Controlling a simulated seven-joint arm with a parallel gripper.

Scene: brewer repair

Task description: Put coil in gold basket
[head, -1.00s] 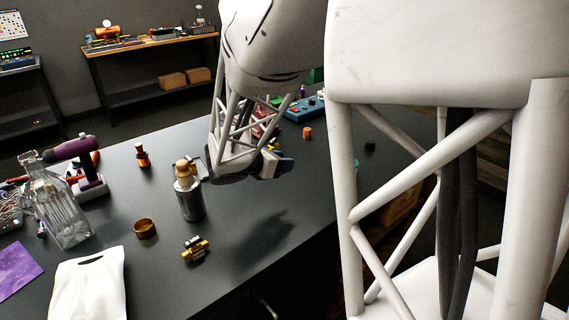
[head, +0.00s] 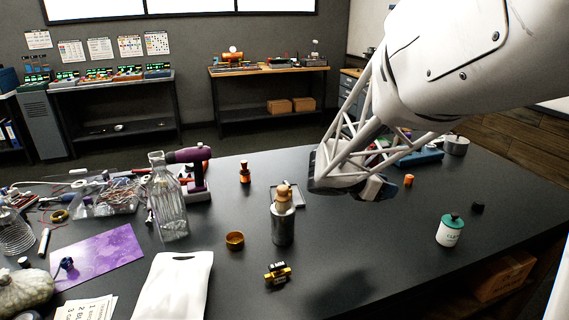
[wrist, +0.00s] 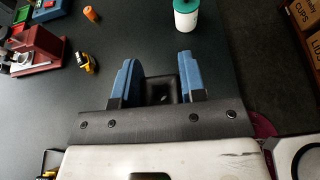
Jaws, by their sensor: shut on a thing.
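My gripper (head: 372,187) hangs over the table, right of the metal canister, seen from the side in the head view. In the wrist view its two blue fingers (wrist: 158,82) stand apart with a dark, blocky thing (wrist: 160,90) between them. The gripper is shut on this thing; its shape is too dark to tell whether it is the coil. The gold basket (head: 235,240), a small, round brass-coloured cup, stands on the table left of the canister, apart from the gripper. No other coil can be made out.
The metal canister with a cork-coloured top (head: 283,222) stands between gripper and basket. A yellow-and-black part (head: 277,272) lies in front of it. A white bag (head: 175,285) and glass bottle (head: 167,205) are left. A green-lidded jar (head: 450,231) stands at right.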

